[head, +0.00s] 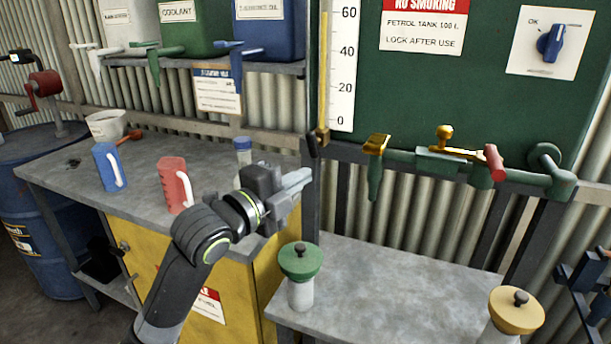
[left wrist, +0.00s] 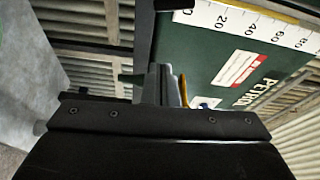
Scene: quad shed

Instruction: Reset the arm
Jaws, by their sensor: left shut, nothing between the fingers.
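My left arm reaches up from the bottom of the head view. Its gripper (head: 300,180) is shut and empty, pointing right in front of the gap between the yellow cabinet's worktop (head: 60,170) and the lower grey bench (head: 390,290). In the left wrist view the closed fingers (left wrist: 167,85) stand in front of the green petrol tank (left wrist: 195,60), with nothing between them. The gripper partly covers a clear bottle with a blue cap (head: 242,144). I cannot make out my right gripper in either view.
Green-lidded (head: 300,260) and yellow-lidded (head: 516,309) containers stand on the lower bench. A blue drum (head: 40,220) is left.

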